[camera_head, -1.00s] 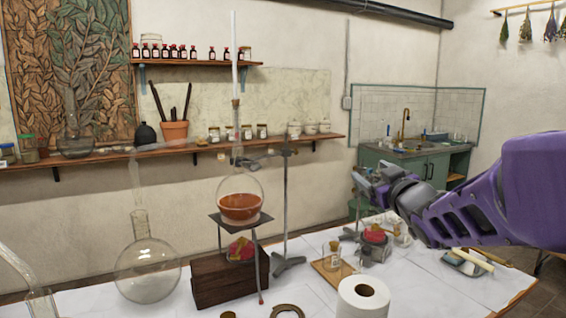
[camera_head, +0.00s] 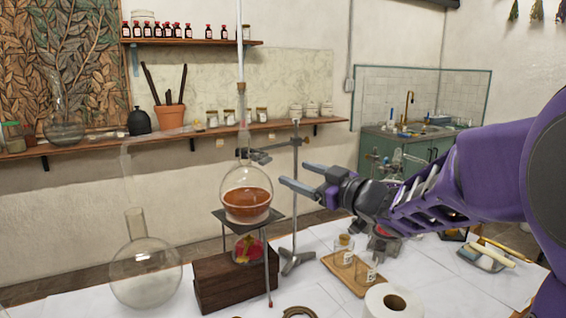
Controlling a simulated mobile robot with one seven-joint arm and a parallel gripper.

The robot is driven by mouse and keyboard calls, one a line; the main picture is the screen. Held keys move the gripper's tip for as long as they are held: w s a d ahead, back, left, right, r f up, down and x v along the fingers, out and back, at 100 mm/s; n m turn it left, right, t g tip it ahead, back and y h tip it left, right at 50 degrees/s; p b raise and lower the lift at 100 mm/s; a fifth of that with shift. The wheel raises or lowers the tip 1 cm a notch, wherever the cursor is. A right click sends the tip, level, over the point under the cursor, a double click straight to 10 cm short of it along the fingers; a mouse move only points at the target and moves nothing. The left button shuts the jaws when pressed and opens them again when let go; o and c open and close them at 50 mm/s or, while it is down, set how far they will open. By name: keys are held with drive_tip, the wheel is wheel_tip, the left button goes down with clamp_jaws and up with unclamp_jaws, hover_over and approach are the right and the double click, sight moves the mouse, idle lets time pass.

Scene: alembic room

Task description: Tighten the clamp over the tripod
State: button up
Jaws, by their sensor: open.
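The clamp (camera_head: 259,156) is on the upright rod of the stand (camera_head: 295,200), over the tripod (camera_head: 248,216), and reaches left to the neck of a round flask (camera_head: 246,192) of red-brown liquid. The flask stands upright on the tripod plate. Whether the clamp's jaws are tight on the neck is too small to tell. My gripper (camera_head: 296,177) is open and empty, its fingers pointing left, lower than the clamp and close to the stand's rod. I cannot tell whether a finger touches the rod.
A red and yellow object (camera_head: 248,249) sits under the tripod by a wooden block (camera_head: 228,283). An empty round flask (camera_head: 146,274) stands at left. A wooden tray (camera_head: 350,279) with small glassware and a paper roll (camera_head: 392,301) are at right. A shelf (camera_head: 190,140) runs along the wall behind.

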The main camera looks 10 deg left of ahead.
sight(268, 162)
drive_tip(key=x, duration=1.2)
drive_tip(key=shift+c, duration=0.2)
clamp_jaws()
